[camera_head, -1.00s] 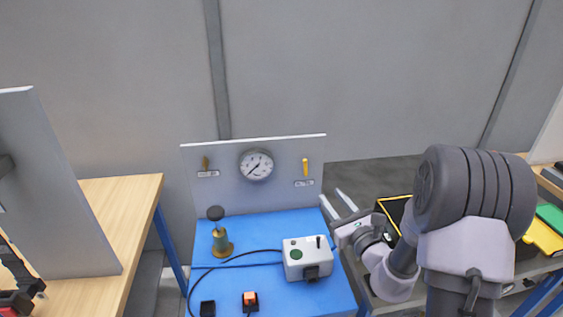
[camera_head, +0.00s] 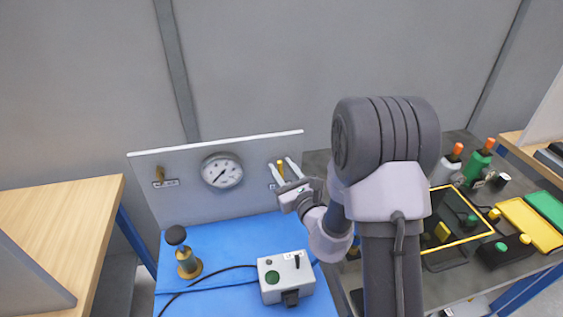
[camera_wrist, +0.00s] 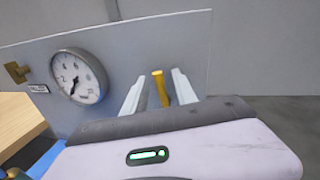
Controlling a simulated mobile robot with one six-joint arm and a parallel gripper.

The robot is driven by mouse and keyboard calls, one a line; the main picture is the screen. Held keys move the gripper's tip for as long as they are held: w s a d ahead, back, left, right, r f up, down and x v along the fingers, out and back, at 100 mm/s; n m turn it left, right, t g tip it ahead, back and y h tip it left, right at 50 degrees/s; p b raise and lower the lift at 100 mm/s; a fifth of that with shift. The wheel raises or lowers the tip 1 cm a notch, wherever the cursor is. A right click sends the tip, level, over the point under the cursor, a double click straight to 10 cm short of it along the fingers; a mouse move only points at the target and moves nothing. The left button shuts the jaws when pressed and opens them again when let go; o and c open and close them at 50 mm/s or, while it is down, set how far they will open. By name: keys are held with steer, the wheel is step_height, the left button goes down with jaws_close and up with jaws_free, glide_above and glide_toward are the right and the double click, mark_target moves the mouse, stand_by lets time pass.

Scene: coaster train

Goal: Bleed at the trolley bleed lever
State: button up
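An upright grey panel stands at the back of the blue trolley top (camera_head: 215,235). A yellow lever (camera_head: 281,168) points up at the panel's right side, above a small label. My gripper (camera_head: 284,166) is open, with one finger on each side of this lever. The wrist view shows the lever (camera_wrist: 160,88) between the two fingers (camera_wrist: 159,76), with a visible gap on both sides. The label words are too small to read, so I cannot tell which lever is the bleed lever.
A round white gauge (camera_head: 222,171) is mid-panel, its needle pointing lower left. A grey box (camera_head: 286,277) with a green button and a brass post with a black knob (camera_head: 186,255) stand on the trolley. A grey bench at right holds a yellow-edged black tray (camera_head: 425,258).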

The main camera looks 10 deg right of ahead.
steer(key=shift+s, duration=0.1)
steer(key=shift+c, duration=0.8)
jaws_close()
steer(key=shift+d+m, duration=0.3)
steer(key=shift+m, duration=0.5)
steer(key=shift+o, duration=0.8)
jaws_free()
